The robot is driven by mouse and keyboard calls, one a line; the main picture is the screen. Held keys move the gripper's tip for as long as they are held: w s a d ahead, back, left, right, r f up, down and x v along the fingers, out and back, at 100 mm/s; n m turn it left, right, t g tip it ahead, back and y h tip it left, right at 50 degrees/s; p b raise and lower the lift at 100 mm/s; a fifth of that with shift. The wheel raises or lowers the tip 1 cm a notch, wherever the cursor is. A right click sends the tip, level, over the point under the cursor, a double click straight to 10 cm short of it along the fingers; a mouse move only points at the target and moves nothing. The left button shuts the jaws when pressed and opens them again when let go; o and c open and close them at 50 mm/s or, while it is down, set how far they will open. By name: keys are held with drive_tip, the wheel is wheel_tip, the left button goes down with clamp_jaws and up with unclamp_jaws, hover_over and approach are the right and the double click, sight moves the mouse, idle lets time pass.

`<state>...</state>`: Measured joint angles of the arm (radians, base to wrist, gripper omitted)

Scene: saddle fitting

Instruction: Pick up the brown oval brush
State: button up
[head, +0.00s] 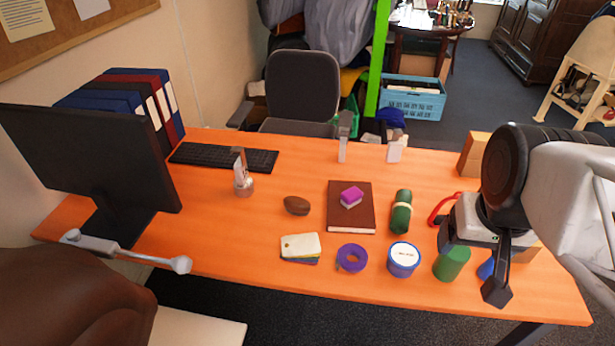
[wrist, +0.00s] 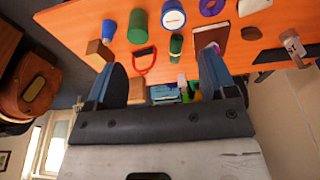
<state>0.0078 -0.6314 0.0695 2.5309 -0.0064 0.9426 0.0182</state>
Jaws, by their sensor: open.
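The brown oval brush (head: 297,205) lies on the orange desk (head: 255,235), left of the dark red book, with nothing touching it. In the wrist view a small brown oval shape (wrist: 249,34) beside the book looks like the brush. My gripper (head: 472,262) is at the right end of the desk, far to the right of the brush, near the green cylinder. In the wrist view my gripper (wrist: 160,75) has its two blue-black fingers wide apart, with nothing held between them.
Near the brush are the book (head: 351,222) with a purple-topped block (head: 351,193), a purple tape roll (head: 351,258), a stack of cards (head: 300,247) and a metal-based holder (head: 243,185). A green cylinder (head: 452,263) and white-lidded tub (head: 403,257) stand nearer my gripper. A monitor (head: 95,155) fills the left.

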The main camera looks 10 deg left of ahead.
drive_tip(key=w+a+f+m+g+y, duration=0.1)
drive_tip(key=w+a+f+m+y, duration=0.35)
drive_tip(key=w+a+f, duration=0.35)
drive_tip(key=w+a+f+m+g+y, duration=0.1)
drive_tip(key=w+a+f+m+y, duration=0.3)
drive_tip(key=w, duration=0.7)
drive_tip(key=w+a+f+m+g+y, duration=0.1)
drive_tip(key=w+a+f+m+y, duration=0.2)
drive_tip(key=w+a+f+m, duration=0.45)
drive_tip(key=m+t+y, duration=0.2)
drive_tip(key=m+t, duration=0.1)
drive_tip(key=m, duration=0.1)
approach(297, 201)
drive_tip(key=shift+w+v, duration=0.2)
drive_tip(key=shift+v, duration=1)
drive_tip(key=shift+r, duration=0.15)
drive_tip(key=shift+x, duration=3)
drive_tip(key=shift+a, duration=0.15)
drive_tip(key=shift+x, duration=2.85)
drive_tip(key=shift+s, duration=0.1)
drive_tip(key=shift+c, duration=0.3)
